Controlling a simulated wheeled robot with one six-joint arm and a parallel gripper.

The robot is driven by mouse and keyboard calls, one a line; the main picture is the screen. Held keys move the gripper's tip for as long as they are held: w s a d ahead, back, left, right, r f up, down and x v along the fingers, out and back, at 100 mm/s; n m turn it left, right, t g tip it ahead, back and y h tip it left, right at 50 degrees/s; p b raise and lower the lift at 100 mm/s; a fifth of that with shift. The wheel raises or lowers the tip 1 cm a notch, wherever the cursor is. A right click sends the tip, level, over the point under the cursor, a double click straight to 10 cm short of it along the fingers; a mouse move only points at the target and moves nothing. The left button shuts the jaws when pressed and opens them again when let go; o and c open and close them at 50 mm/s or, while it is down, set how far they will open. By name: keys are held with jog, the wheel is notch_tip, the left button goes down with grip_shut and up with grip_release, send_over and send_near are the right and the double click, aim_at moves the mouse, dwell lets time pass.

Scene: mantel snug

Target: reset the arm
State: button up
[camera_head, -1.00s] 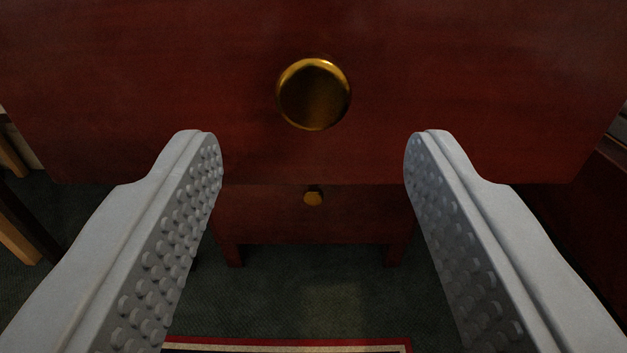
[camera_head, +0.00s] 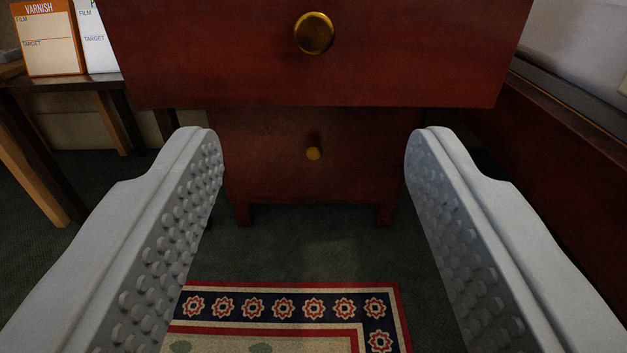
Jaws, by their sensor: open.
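My gripper (camera_head: 314,135) is open, its two grey studded fingers spread wide with nothing between them. Ahead of it is a dark red cabinet with an upper drawer (camera_head: 400,60) that stands out well past the front below it. The upper drawer has a round brass knob (camera_head: 314,33), above the fingertips in the picture and apart from them. A lower front (camera_head: 265,175) with a smaller brass knob (camera_head: 313,153) shows between the fingers, farther back.
A patterned rug (camera_head: 290,308) lies on the dark green carpet (camera_head: 320,255). At left is a wooden table (camera_head: 65,84) bearing an orange-edged card reading VARNISH (camera_head: 48,40) and a white card (camera_head: 97,38). A dark red seat-like piece (camera_head: 575,160) stands at right.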

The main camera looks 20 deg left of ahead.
dwell(0.5)
jog(key=s+r+m+h, duration=0.15)
jog(key=s+r, duration=0.45)
jog(key=r, duration=1.3)
jog(key=s+r+h, duration=0.3)
jog(key=s+r, duration=0.2)
jog(key=r, duration=1.5)
jog(key=s+r+m+h, duration=0.1)
jog(key=s+r, duration=1.2)
jog(key=s, duration=0.2)
jog(key=s+a+r, duration=0.1)
jog(key=s+r, duration=0.1)
jog(key=s, duration=0.8)
jog(key=s+a+r+m, duration=0.1)
jog(key=s+r, duration=0.2)
jog(key=s, duration=0.8)
jog(key=shift+s+a+r, duration=0.15)
jog(key=shift+s+r, duration=0.05)
jog(key=shift+r, duration=0.1)
jog(key=shift+w, duration=0.1)
